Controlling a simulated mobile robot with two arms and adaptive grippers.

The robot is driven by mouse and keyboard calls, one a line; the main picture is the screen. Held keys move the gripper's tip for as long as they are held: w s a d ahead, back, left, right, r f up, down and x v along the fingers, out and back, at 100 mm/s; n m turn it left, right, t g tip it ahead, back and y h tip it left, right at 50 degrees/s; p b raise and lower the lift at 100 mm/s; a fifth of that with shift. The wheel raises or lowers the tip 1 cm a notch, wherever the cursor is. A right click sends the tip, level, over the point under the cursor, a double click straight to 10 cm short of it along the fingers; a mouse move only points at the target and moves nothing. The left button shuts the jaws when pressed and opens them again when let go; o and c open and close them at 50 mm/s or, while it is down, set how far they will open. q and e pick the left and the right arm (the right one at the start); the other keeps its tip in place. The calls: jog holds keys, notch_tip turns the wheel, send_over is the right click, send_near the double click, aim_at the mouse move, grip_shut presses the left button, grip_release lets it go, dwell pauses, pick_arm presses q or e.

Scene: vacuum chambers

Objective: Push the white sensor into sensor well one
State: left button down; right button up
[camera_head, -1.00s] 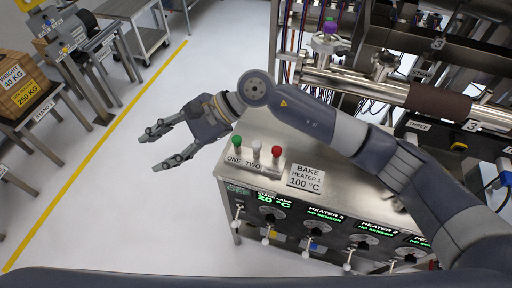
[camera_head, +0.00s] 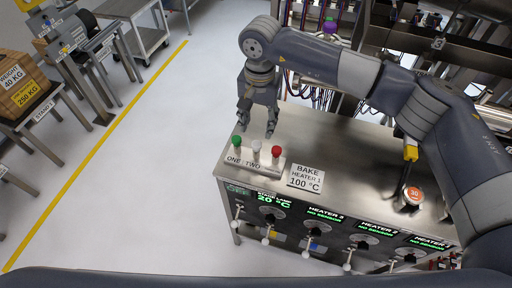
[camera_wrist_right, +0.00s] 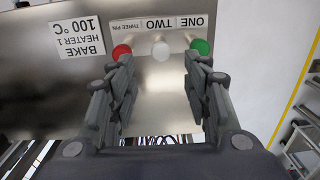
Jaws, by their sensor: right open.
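The white sensor (camera_head: 257,147) stands upright on the steel bench top, between a green-topped one (camera_head: 237,142) and a red-topped one (camera_head: 276,152). A label plate (camera_head: 246,163) in front of them reads ONE and TWO. The wrist view shows the white sensor (camera_wrist_right: 161,50) behind the TWO label, with THREE PIN beside it. My right gripper (camera_head: 257,130) points down, open and empty, just behind and above the white sensor. In the wrist view the right gripper (camera_wrist_right: 163,66) has its fingers apart, the white sensor between their lines. No well marked as a sensor well is clearly visible.
A BAKE HEATER 1 100 °C sign (camera_head: 306,178) lies right of the sensors. The cabinet front has displays and knobs (camera_head: 317,223). A round orange-labelled item (camera_head: 411,196) stands on the right of the top, beneath my arm. Pipework with a purple knob (camera_head: 330,25) is behind.

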aim_at(257, 144)
jog(key=shift+f, duration=0.1)
jog(key=shift+f, duration=0.5)
notch_tip(257, 144, down, 4)
jog(key=shift+a+f+b, duration=0.15)
jog(key=shift+b, duration=0.6)
notch_tip(257, 144, down, 3)
jog(key=b, duration=0.3)
jog(key=shift+b, duration=0.35)
jog(key=shift+f+b, duration=0.3)
jog(key=shift+b, duration=0.1)
jog(key=shift+b, duration=0.5)
